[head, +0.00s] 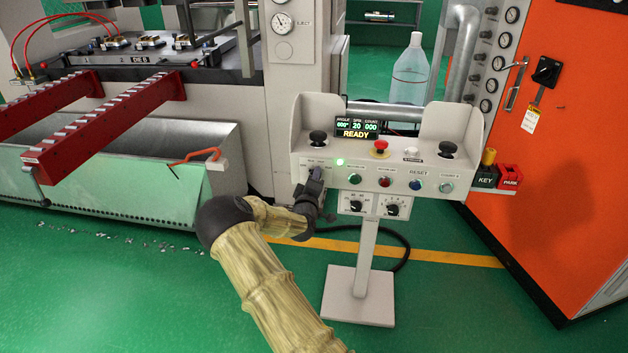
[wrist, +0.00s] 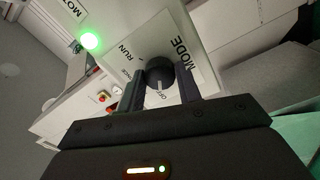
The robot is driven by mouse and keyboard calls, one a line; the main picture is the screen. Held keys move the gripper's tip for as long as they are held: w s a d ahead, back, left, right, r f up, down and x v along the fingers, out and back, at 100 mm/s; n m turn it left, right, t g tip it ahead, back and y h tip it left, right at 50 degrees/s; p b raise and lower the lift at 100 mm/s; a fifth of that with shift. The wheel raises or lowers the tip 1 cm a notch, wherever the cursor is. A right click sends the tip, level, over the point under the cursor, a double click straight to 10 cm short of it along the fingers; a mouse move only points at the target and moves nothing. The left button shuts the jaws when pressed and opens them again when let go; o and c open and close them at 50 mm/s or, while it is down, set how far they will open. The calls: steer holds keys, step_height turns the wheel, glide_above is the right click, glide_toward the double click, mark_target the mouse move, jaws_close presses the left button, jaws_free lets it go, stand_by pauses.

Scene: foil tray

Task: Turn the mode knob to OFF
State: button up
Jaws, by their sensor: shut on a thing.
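The mode knob (wrist: 159,71) is a small dark round knob on a white plate printed MODE, with RUN and OFF marks, in the wrist view. Its pale pointer line appears to face the OFF mark (wrist: 162,97). My gripper (wrist: 160,75) is shut on the knob, one dark finger on each side. In the head view my gripper (head: 314,184) is at the left end of the control console (head: 322,168) and hides the knob.
The console display (head: 357,127) reads READY, and a green lamp (head: 340,162) is lit. A red mushroom button (head: 380,147) and several push buttons sit to the right. The console's side shields (head: 312,115) rise nearby. A red-railed press stands left, an orange cabinet (head: 560,140) right.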

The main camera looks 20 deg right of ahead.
steer(key=shift+f, duration=0.1)
steer(key=o, duration=1)
steer(key=shift+a, duration=0.1)
steer(key=p+v, duration=0.1)
steer(key=v, duration=1.6)
steer(key=shift+s, duration=0.15)
